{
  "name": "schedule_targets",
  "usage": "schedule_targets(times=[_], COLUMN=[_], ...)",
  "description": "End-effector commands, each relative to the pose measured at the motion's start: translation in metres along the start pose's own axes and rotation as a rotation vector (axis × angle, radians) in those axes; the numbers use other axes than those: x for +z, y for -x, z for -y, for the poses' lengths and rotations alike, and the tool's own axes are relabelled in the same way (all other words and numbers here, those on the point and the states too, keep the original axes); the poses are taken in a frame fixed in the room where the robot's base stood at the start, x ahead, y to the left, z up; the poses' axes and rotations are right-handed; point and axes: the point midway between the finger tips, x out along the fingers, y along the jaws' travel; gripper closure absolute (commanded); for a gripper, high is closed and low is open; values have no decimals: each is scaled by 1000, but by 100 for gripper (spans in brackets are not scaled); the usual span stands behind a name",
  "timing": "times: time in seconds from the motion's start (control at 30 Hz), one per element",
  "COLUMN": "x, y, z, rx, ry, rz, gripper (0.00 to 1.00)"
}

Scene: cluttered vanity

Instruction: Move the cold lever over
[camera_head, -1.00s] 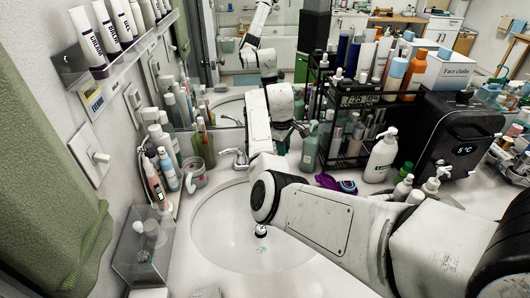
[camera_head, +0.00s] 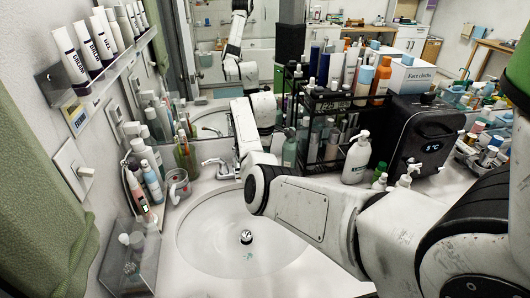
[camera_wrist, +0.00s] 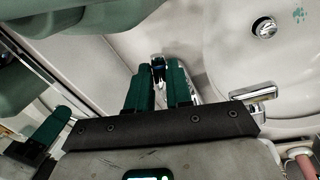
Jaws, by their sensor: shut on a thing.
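My gripper (camera_wrist: 158,92) has green fingers and points at the faucet area behind the sink in the wrist view. It is shut on a chrome piece (camera_wrist: 158,63), apparently the cold lever, whose end shows between the fingertips. The fingers hide the rest of it. Another chrome lever (camera_wrist: 253,92) lies to the right in the wrist view, apart from the fingers. In the head view the left faucet lever (camera_head: 214,164) shows beside my arm, which hides the gripper and the held lever.
The white sink (camera_head: 200,235) is empty, with a chrome drain (camera_head: 246,237). A mug (camera_head: 178,187) and bottles (camera_head: 152,183) stand left of it.

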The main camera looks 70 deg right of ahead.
Motion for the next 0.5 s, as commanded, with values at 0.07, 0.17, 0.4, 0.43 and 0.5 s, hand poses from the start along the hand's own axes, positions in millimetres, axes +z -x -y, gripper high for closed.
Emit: schedule_targets(times=[0.07,0.17,0.4,0.43,0.5], x=[-1,-1,-1,-1,-1], y=[1,1,0,0,0], z=[0,0,0,0,0], rx=[2,2,1,1,1], ry=[3,2,1,1,0], rz=[-2,-2,-1,-1,-1], gripper=[100,71,55,55,55])
